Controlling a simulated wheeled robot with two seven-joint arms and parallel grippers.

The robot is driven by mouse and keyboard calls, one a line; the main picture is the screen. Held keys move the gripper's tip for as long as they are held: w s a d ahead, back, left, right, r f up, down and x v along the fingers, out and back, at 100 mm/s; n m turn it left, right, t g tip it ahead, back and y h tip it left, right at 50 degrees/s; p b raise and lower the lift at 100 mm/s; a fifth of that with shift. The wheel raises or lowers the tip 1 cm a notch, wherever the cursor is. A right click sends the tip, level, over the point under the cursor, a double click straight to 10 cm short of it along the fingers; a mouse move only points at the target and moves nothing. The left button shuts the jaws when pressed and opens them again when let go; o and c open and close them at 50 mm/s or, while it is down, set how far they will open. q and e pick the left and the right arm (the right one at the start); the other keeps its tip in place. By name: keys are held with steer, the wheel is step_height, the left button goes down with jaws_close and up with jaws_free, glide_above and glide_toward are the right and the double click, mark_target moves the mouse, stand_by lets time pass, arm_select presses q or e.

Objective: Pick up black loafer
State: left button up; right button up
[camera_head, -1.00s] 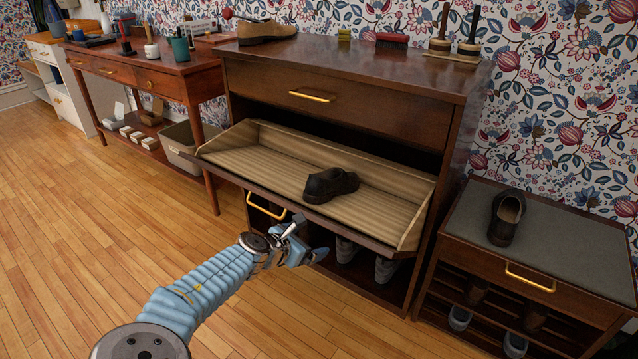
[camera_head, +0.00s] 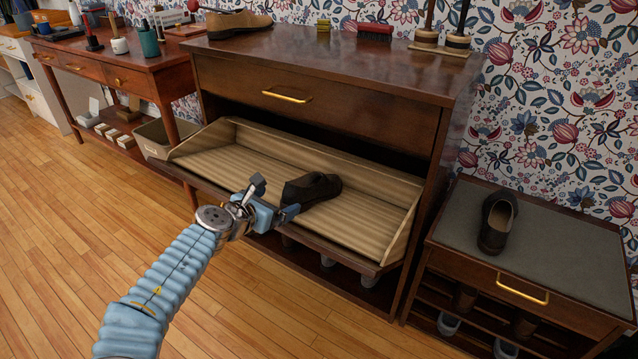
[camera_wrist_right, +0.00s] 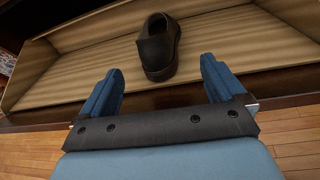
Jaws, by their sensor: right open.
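The black loafer (camera_head: 318,188) lies on the ribbed beige lining of the tilted-open shoe drawer (camera_head: 375,215) in the dark wood cabinet. In the head view my right gripper (camera_head: 273,200) is at the drawer's front edge, just left of the loafer, and one finger overlaps the loafer's near end in the picture. In the right wrist view the loafer (camera_wrist_right: 157,48) lies ahead, centred between the two blue fingers of the open, empty gripper (camera_wrist_right: 162,72). The fingertips look short of it. My left gripper is not in view.
A dark brown shoe (camera_head: 496,222) stands on the grey-topped bench (camera_head: 560,255) at right. The cabinet top (camera_head: 330,60) holds a brown shoe (camera_head: 238,24) and brushes. A side table (camera_head: 125,65) stands at left. Wooden floor (camera_head: 60,230) is open in front.

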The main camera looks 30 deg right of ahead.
mark_target(294, 192)
steer(key=x, duration=0.8)
steer(key=shift+w+d, duration=0.1)
steer(key=shift+d, duration=0.2)
steer(key=shift+w+x, duration=0.2)
steer(key=shift+x, duration=1.15)
steer(key=shift+w+x, duration=0.15)
steer(key=shift+x, duration=1.25)
steer(key=shift+a+r, duration=0.15)
jaws_close()
